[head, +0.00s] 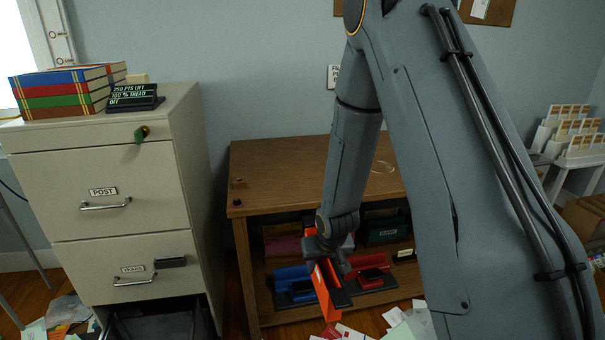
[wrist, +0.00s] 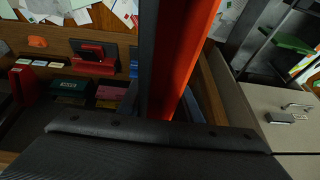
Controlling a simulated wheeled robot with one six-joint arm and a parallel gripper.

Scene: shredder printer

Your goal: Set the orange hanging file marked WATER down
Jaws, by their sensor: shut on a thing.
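My gripper (head: 328,245) is shut on an orange hanging file (head: 322,290), held on edge in front of the wooden shelf unit in the head view. The file hangs below the fingers, tilted. In the wrist view the orange file (wrist: 188,60) runs up the picture from the gripper, beside a dark finger. No WATER mark is readable in either view. My arm hides part of the shelf unit. I cannot tell whether the file touches anything below it.
The brown shelf unit (head: 270,160) has a mostly bare top and holds blue (head: 290,280) and red (head: 370,275) items inside. A beige filing cabinet (head: 70,170) with POST and YEARS drawers stands at left, with books (head: 60,92) on top. Papers (head: 400,322) litter the floor.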

